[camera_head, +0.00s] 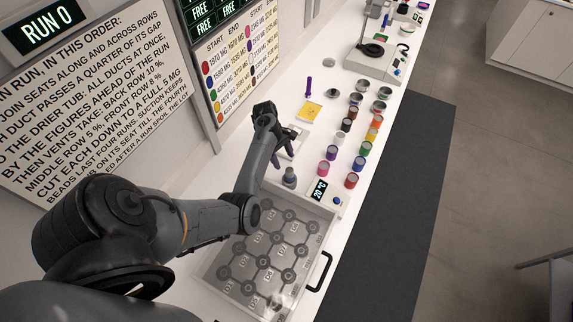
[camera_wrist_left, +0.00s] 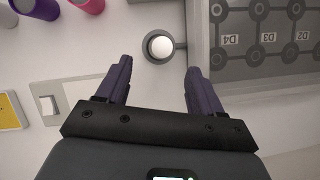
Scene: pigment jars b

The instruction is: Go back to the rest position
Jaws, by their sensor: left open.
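My left gripper (camera_head: 287,140) is at the end of the arm coming in from the left, above the white bench behind the clear-lidded tray. In the left wrist view the two purple-grey fingers of my left gripper (camera_wrist_left: 158,84) are spread apart with nothing between them. A grey round fitting with a white centre (camera_wrist_left: 159,46) lies just beyond the fingertips. It seems to be the short grey post (camera_head: 290,177) by the tray. My right gripper is not in view.
The tray (camera_head: 212,291) has a black front handle (camera_head: 321,271) and labelled round seats. A temperature display (camera_head: 320,190) stands beside it. Several coloured jars (camera_head: 351,181) stand in rows farther along the bench. A scale (camera_head: 371,49) is at the far end. A wall panel (camera_head: 95,95) stands at left.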

